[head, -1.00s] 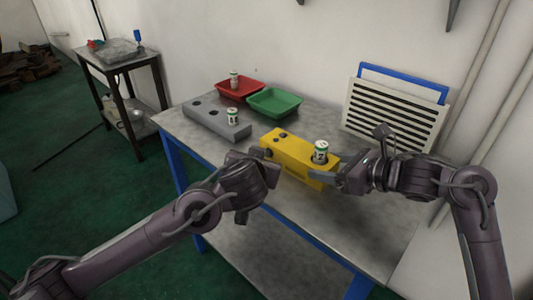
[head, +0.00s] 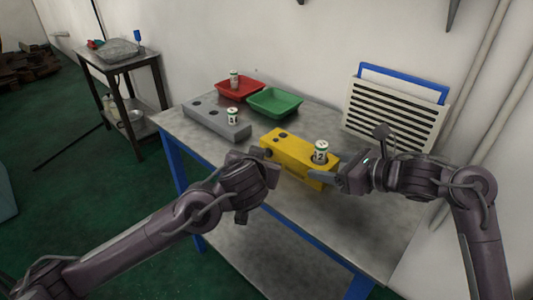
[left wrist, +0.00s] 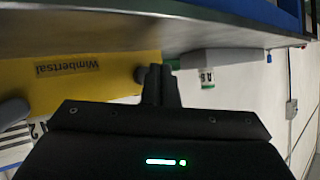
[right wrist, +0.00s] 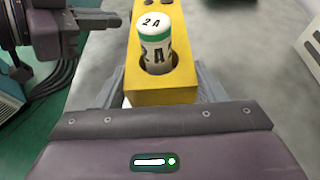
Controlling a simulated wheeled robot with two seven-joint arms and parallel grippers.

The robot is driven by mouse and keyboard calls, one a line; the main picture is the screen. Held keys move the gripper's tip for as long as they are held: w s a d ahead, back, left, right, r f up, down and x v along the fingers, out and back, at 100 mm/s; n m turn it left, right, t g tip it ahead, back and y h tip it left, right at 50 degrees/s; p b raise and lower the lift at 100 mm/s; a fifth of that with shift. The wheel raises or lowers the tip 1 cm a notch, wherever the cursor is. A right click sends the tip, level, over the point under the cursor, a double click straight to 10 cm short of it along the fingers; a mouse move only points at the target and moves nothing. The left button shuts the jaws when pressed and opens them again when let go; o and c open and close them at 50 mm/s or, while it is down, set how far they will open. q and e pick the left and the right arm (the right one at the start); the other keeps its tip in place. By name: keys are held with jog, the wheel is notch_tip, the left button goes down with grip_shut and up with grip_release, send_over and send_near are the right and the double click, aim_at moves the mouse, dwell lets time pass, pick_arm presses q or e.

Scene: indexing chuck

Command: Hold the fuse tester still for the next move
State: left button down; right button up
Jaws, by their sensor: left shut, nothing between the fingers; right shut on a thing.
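The yellow fuse tester (head: 285,153) lies on the table. It also shows in the left wrist view (left wrist: 90,85), with dark lettering on its side. A white fuse with a green band (head: 321,152) stands in the hole at its right end, marked 2 A in the right wrist view (right wrist: 155,40). My right gripper (head: 325,178) is shut on that end of the tester, one finger along each side (right wrist: 160,90). My left gripper (head: 268,160) is shut and empty by the tester's left end. Its closed fingers show in the left wrist view (left wrist: 157,75).
A grey block with holes (head: 205,117) holds another fuse (head: 232,116). Behind it are a red tray (head: 252,95) with a fuse and an empty green tray (head: 275,104). A slatted panel (head: 395,115) leans at the wall. The table front (head: 300,215) is clear.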

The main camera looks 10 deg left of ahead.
pick_arm(q)
jog(key=shift+w+d, duration=0.25)
jog(key=shift+w, duration=0.1)
jog(key=shift+w+d, duration=0.35)
jog(key=shift+w, duration=0.1)
dwell(0.9)
dwell(0.3)
jog(key=shift+s+a, duration=0.65)
jog(key=shift+s, duration=0.2)
jog(key=shift+s+a, duration=0.75)
jog(key=shift+s, duration=0.3)
jog(key=shift+s+a, duration=0.7)
jog(key=shift+s, duration=0.3)
